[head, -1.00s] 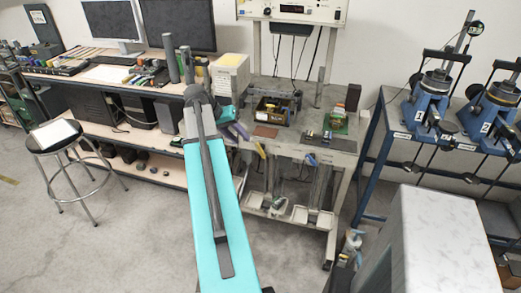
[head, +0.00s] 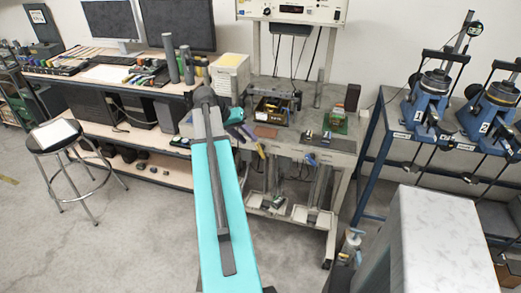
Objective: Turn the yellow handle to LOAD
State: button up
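A small yellow bar (head: 261,151), which looks like the yellow handle, is at the left front edge of the grey equipment cart in the head view. It slants, and no LOAD mark is readable. My teal and grey arm reaches up the middle of the view. My gripper (head: 248,134) is mostly hidden behind the arm's end; only dark and purplish parts show just above and left of the yellow bar. I cannot tell whether they touch the bar or whether the fingers are open.
The equipment cart (head: 318,146) carries a dark box of parts (head: 272,110) and a green block (head: 335,122). A workbench with monitors stands left, with a stool (head: 58,135) before it. Blue machines (head: 424,108) stand right. A pale cabinet (head: 440,235) is at front right. Open floor lies left.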

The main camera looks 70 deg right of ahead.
aim_at(262, 151)
jog(key=shift+p+x, duration=1.45)
jog(key=shift+x, duration=4)
grip_shut()
jog(key=shift+d, duration=0.1)
